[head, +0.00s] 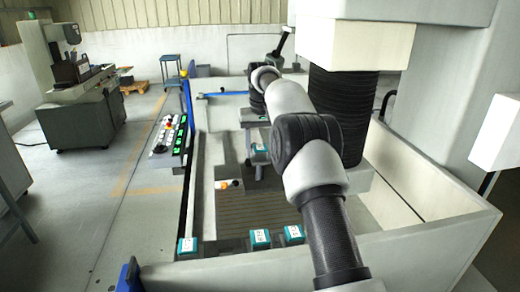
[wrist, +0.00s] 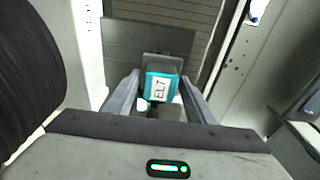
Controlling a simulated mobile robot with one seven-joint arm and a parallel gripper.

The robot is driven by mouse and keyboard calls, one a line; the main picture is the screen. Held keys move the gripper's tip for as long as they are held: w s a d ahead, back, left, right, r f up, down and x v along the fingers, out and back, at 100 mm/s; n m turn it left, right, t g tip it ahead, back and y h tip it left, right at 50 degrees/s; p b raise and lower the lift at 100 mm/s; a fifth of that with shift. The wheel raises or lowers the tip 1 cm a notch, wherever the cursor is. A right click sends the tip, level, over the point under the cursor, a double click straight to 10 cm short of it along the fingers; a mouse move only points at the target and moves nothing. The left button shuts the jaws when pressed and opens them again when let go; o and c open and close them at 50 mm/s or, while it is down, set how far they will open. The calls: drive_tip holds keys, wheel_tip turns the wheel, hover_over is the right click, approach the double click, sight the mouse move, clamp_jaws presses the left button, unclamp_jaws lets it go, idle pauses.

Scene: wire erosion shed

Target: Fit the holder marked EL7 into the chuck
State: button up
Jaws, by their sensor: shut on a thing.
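The holder marked EL7 (wrist: 158,86) shows in the wrist view as a teal block with a white label, between the two grey fingers of my gripper (wrist: 159,78). My gripper is shut on it. In the head view, my gripper (head: 257,143) hangs over the tank, left of the black bellows, with the teal holder (head: 262,148) small at its end. The bellows (head: 340,110) hang below the white machine head, and a pale plate (head: 358,183) is at their foot, partly behind my arm. I cannot make out the chuck; that underside is hidden.
Three other teal-topped holders stand near the front wall: one at left (head: 188,246), one in the middle (head: 260,239) and one at right (head: 292,234). An orange knob (head: 223,185) is inside the tank. The tank wall (head: 440,235) encloses the area. A control panel (head: 170,135) stands outside, left.

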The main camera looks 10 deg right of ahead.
sight(260, 165)
drive_tip(key=shift+f, duration=0.15)
drive_tip(key=shift+f+b, duration=0.75)
drive_tip(key=shift+f, duration=0.6)
drive_tip(key=shift+f+b, duration=0.4)
drive_tip(key=shift+f, duration=1.05)
drive_tip(key=shift+f, duration=0.3)
drive_tip(key=o, duration=1.5)
drive_tip(key=shift+c, duration=0.2)
